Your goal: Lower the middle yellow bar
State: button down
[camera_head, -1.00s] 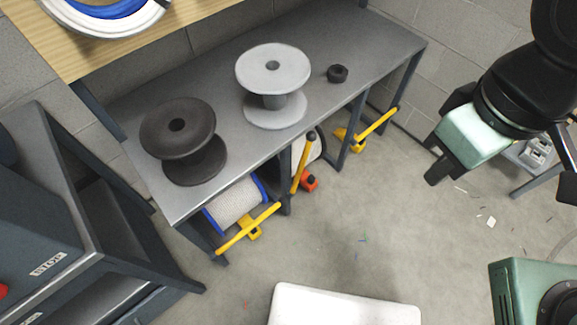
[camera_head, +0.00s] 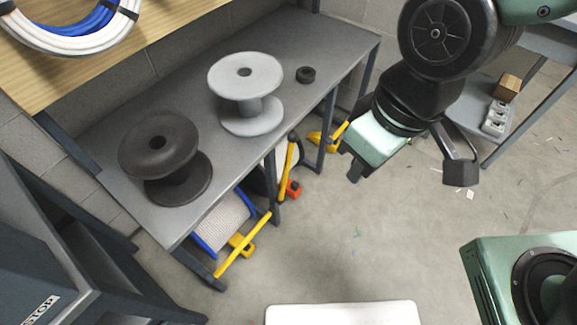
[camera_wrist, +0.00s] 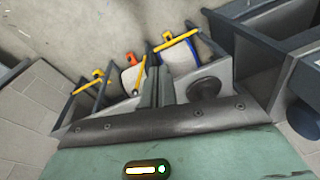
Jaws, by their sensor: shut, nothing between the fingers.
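The middle yellow bar (camera_head: 287,168) stands steep, nearly upright, at the front of the low metal bench, beside an orange-red block (camera_head: 293,189). It also shows in the wrist view (camera_wrist: 140,74), just left of my fingers. Two other yellow bars slant low across the bench front: one in front of the white-and-blue spool (camera_head: 243,245) and one at the far end (camera_head: 341,132). My gripper (camera_head: 352,165) hangs to the right of the bench, apart from the middle bar. Its fingers are together and empty in the wrist view (camera_wrist: 159,78).
A dark spool (camera_head: 168,150), a grey spool (camera_head: 245,80) and a small black ring (camera_head: 306,74) stand on the bench top (camera_head: 200,103). A dark cabinet (camera_head: 40,280) is at left. The floor (camera_head: 350,240) before the bench is largely clear.

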jog(key=w+a+f+t+b, duration=0.1)
jog(key=w+a+f+b, duration=0.15)
jog(key=f, duration=0.45)
jog(key=w+a+f+b, duration=0.1)
jog(key=a+f+b, duration=0.1)
jog(key=f+b, duration=0.35)
jog(key=n+t+y+b, duration=0.4)
jog(key=n+t+b, duration=0.9)
jog(key=b, duration=0.7)
send_near(289, 162)
jog(key=w+a+r+m+t, duration=0.1)
jog(key=w+a+r, duration=0.1)
jog(key=a, duration=0.3)
jog(key=w, duration=0.1)
jog(key=w+d+b, duration=0.1)
jog(key=w, duration=0.2)
jog(key=shift+w+d+f, duration=0.15)
jog(key=shift+f, duration=0.15)
